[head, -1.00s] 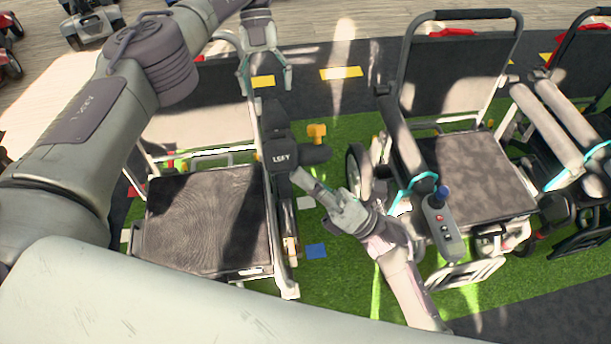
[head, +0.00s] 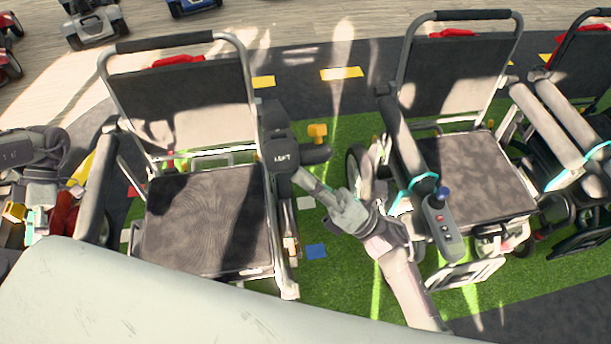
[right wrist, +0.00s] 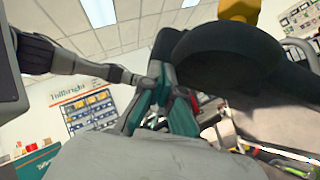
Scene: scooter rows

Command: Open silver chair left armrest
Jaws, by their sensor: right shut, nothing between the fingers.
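A silver-framed chair (head: 208,222) with a dark seat stands at left in the head view. A dark padded piece lettered LEFT (head: 282,153) sits at the right side of its seat, with a dark rod pointing right. My right gripper (head: 318,190) is beside this piece, shut and empty; I cannot tell whether it touches.
A second silver-framed chair (head: 480,175) stands just right of my right arm, its joystick armrest (head: 441,225) close to it. More chair parts crowd the right edge. Green mat (head: 330,265) shows between the chairs. Scooters (head: 92,22) stand at the back left.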

